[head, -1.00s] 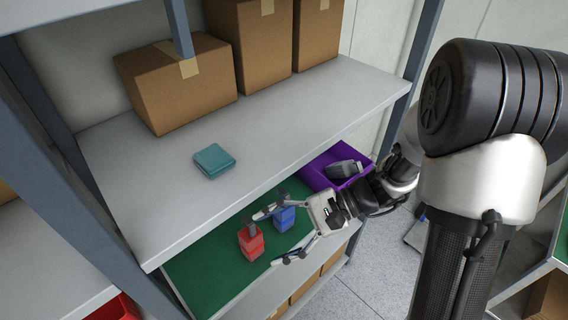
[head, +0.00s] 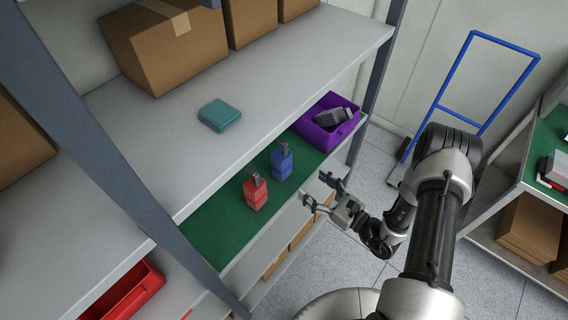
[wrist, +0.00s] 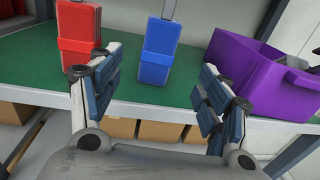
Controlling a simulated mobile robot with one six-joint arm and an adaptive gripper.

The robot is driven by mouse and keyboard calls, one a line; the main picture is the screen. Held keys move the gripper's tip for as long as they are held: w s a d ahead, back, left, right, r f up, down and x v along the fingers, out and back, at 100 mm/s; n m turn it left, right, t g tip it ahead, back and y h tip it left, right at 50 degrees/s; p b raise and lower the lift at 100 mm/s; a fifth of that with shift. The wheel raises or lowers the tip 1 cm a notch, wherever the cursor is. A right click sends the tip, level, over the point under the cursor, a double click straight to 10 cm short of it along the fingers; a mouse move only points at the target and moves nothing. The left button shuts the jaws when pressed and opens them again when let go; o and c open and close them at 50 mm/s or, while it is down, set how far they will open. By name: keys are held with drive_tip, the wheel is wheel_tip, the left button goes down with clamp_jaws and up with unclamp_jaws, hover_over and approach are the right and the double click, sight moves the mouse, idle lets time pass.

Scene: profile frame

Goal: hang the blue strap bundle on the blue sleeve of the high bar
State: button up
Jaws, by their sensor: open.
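A blue block-shaped item (head: 282,162) with a grey top piece stands upright on the green shelf mat; I cannot tell whether it is the strap bundle. It also shows in the wrist view (wrist: 156,60), ahead between my fingers. A similar red item (head: 255,193) stands to its left, also in the wrist view (wrist: 80,40). My gripper (head: 318,190) is open and empty, just off the shelf's front edge, apart from both items. Its two fingers frame the lower wrist view (wrist: 160,68). I see no high bar or blue sleeve.
A purple bin (head: 318,132) holding a dark object stands right of the blue item. The upper grey shelf (head: 180,150) overhangs the green mat (head: 222,222) and carries a teal case (head: 220,114) and cartons. A blue-handled trolley (head: 463,60) stands behind my arm.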

sight(287, 166)
drive_tip(key=x, duration=0.9)
drive_tip(key=shift+b, duration=0.3)
drive_tip(key=shift+f+b+x, duration=0.15)
drive_tip(key=shift+b+x, duration=0.05)
drive_tip(key=shift+x, duration=1.05)
drive_tip(key=shift+f+b+x, duration=0.15)
drive_tip(key=shift+x, duration=1.15)
drive_tip(key=shift+c, duration=0.2)
drive_tip(key=c, duration=1.2)
